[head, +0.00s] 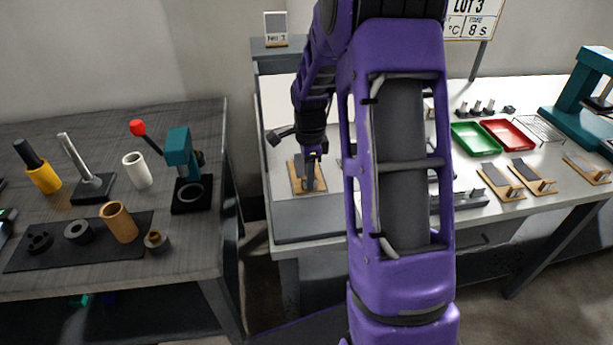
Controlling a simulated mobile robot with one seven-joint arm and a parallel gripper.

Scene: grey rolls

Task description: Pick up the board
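A small tan board (297,185) with a dark grey top part lies on the left end of the white table, near a grey surface. My gripper (312,158) is directly above this board in the picture and hides part of it. I cannot tell whether it touches the board. The fingers are too small and dark to show whether they are open or shut. Similar boards with dark pads and small wooden posts lie further right on the same table: one board (497,181), another (533,177), and one at the right edge (586,168).
My purple arm hides the table's middle. A green tray (475,139), a red tray (508,136) and a teal press (582,100) stand at right. A separate grey table (60,130) at left holds tools, cylinders and a small teal press (180,150). A gap separates the tables.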

